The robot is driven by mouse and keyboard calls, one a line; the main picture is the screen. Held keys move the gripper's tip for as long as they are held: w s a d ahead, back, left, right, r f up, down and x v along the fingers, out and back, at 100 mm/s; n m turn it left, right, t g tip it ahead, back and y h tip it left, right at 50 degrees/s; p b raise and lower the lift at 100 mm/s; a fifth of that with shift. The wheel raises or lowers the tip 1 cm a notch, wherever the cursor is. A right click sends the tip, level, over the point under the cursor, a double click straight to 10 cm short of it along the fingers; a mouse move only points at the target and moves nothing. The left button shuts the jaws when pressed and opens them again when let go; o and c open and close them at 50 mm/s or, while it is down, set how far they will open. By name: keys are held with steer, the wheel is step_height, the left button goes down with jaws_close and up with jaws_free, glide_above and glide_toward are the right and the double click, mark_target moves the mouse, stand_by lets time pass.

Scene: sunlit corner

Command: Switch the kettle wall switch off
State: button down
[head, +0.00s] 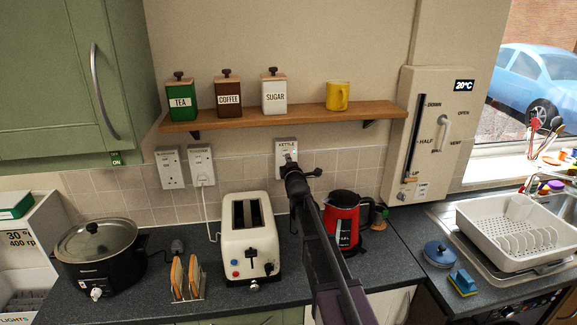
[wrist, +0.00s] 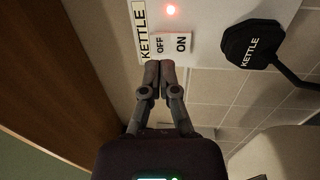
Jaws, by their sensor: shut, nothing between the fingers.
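The kettle wall switch is a white plate labelled KETTLE (head: 286,144) on the tiled wall under the shelf. In the wrist view its rocker (wrist: 171,44) has an OFF half and an ON half, and a red light (wrist: 171,10) on the plate is lit. My gripper (wrist: 158,67) is shut and empty, with its fingertips right at the rocker's near edge; I cannot tell whether they touch it. In the head view my gripper (head: 291,172) hides the lower part of the plate. The red kettle (head: 341,221) stands on the counter to the right of my arm.
A black plug labelled KETTLE (wrist: 252,44) sits beside the rocker, with its cord leading away. The wooden shelf (head: 300,117) runs just above the plate. A toaster (head: 250,238) stands left of my arm. Two other white sockets (head: 201,165) are farther left.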

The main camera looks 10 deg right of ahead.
mark_target(286, 150)
steer(key=shift+w+r, duration=0.2)
steer(key=shift+w, duration=1.55)
steer(key=shift+w+r, duration=0.1)
steer(key=shift+w, duration=0.1)
steer(key=shift+s+p, duration=0.15)
steer(key=shift+p, duration=0.15)
steer(key=shift+s, duration=0.25)
steer(key=s+r+p, duration=0.1)
steer(key=s, duration=1.2)
steer(key=shift+s+r+p, duration=0.15)
steer(key=shift+r+p, duration=0.2)
steer(key=shift+r, duration=0.05)
steer(key=shift+f, duration=0.1)
